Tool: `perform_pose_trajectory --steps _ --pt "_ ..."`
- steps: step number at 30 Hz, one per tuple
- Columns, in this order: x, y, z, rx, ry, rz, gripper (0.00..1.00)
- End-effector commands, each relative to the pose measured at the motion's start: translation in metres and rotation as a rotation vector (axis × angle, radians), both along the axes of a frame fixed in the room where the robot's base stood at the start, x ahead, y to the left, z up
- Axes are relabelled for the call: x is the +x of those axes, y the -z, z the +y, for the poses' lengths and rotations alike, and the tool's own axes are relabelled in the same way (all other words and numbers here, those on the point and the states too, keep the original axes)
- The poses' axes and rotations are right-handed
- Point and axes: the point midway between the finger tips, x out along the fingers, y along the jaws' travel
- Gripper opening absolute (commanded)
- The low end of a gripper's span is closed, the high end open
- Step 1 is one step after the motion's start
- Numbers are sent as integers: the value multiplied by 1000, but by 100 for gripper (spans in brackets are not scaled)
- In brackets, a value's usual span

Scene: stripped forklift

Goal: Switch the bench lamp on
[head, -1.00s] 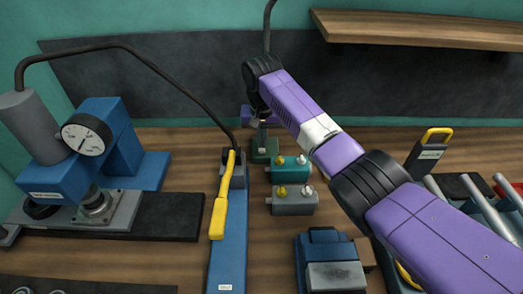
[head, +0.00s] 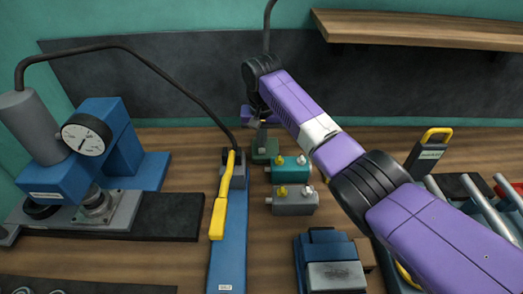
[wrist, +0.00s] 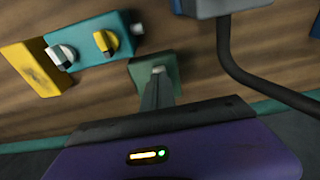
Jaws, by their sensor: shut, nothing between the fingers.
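A small green block (head: 265,150) stands on the bench behind the teal box, below my gripper. In the wrist view the green block (wrist: 150,72) has a pale part near its middle, beside my fingertips. A thin dark stem (head: 269,25) rises behind my wrist in the head view; it may belong to the lamp, but its lower part is hidden. I cannot make out a lamp head or a light. My gripper (head: 262,124) is shut and empty, with its fingertips (wrist: 158,75) at the green block. I cannot tell whether they touch it.
A teal box (head: 290,169) and a grey box (head: 292,203), each with yellow and white knobs, stand just in front. A yellow lever (head: 222,200) and a dark hose (head: 150,65) are on the left. A wooden shelf (head: 420,28) hangs at upper right.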

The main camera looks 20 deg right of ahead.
Motion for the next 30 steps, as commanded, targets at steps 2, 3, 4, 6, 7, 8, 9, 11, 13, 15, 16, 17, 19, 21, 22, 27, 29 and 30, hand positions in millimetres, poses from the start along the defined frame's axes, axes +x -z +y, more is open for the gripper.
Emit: perform_pose_trajectory --steps 2,3,4,6,7,8,9,11,13,15,16,17,19,21,22,27,29,30 --pt "0 0 0 0 0 0 0" --pt "0 0 0 0 0 0 0" --pt "0 0 0 0 0 0 0" --pt "0 0 0 0 0 0 0" --pt "0 0 0 0 0 0 0" --pt "0 0 0 0 0 0 0" --pt "0 0 0 0 0 0 0" --pt "0 0 0 0 0 0 0" --pt "0 1 0 0 0 0 0" --pt "0 1 0 0 0 0 0" --pt "0 2 0 0 0 0 0" --pt "0 2 0 0 0 0 0" --pt "0 3 0 0 0 1 0" --pt "0 4 0 0 0 1 0" --pt "0 4 0 0 0 1 0" --pt "0 7 0 0 0 1 0" --pt "0 8 0 0 0 1 0" --pt "0 8 0 0 0 1 0"
